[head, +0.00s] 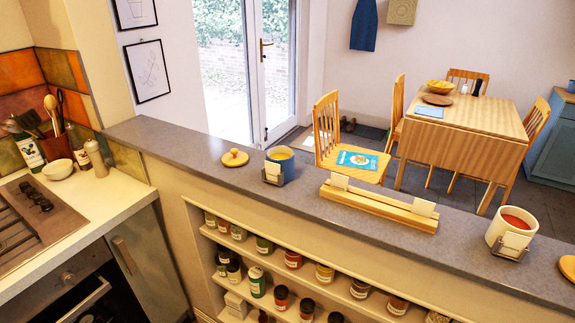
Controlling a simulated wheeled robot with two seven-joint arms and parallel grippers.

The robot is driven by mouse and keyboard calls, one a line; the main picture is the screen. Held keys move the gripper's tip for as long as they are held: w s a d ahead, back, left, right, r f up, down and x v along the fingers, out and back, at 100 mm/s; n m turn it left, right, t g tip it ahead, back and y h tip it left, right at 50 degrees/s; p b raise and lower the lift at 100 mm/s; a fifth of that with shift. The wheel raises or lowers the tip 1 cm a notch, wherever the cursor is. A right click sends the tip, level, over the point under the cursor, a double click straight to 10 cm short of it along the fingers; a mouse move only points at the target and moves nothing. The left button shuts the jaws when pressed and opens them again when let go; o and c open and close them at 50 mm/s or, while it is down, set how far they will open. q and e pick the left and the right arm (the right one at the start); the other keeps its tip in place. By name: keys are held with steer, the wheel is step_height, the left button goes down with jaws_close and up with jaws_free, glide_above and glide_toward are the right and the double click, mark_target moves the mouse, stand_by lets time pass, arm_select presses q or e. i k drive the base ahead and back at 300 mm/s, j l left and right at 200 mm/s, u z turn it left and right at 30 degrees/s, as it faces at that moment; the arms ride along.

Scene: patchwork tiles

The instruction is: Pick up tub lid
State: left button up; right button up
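A round wooden lid with a small knob (235,158) lies flat on the grey ledge, left of a blue tub (286,170). The blue tub is open with yellowish contents, and a small card holder stands in front of it. A second round wooden piece (568,267), perhaps another lid, is cut off at the right edge of the view. It lies beside a white tub (494,231) with red contents, also open and with a card holder in front. Neither of my grippers is in view.
A long wooden rack (378,207) with two white cards stands on the ledge (330,188) between the tubs. Shelves of jars (257,282) sit below. A hob (40,220) and counter (110,195) are at left. A dining table (470,120) stands beyond.

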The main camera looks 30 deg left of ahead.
mark_target(235, 158)
steer(key=u, duration=1.35)
steer(key=j, duration=0.1)
steer(key=i, duration=0.05)
